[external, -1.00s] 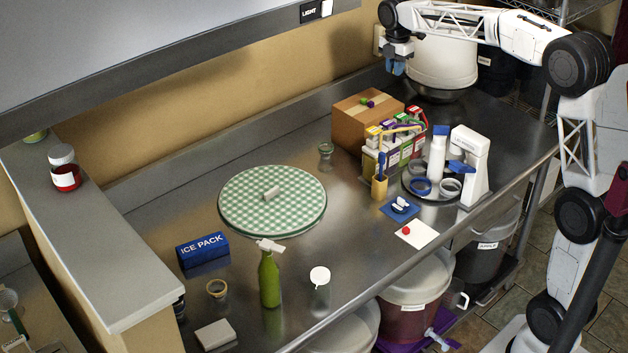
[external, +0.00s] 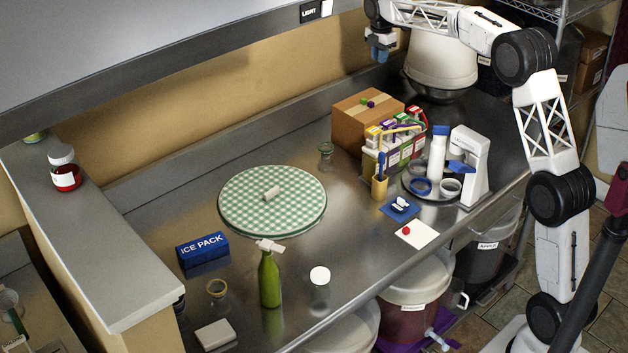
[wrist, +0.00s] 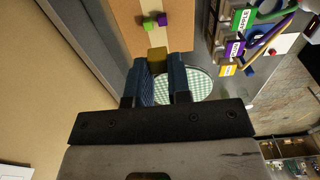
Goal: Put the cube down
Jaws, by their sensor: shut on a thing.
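The held cube is too small to make out in the external view. A green cube (wrist: 148,25) and a purple cube (wrist: 162,19) sit on top of the cardboard box (wrist: 178,38), beyond the held cube. The box (external: 352,121) stands on the counter against the back wall.
A rack of labelled cartons (external: 395,148) stands right in front of the box. A white vessel (external: 440,62) is right of my gripper. A round green checked mat (external: 240,205) lies left of the box, with a small glass (external: 326,155) between them.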

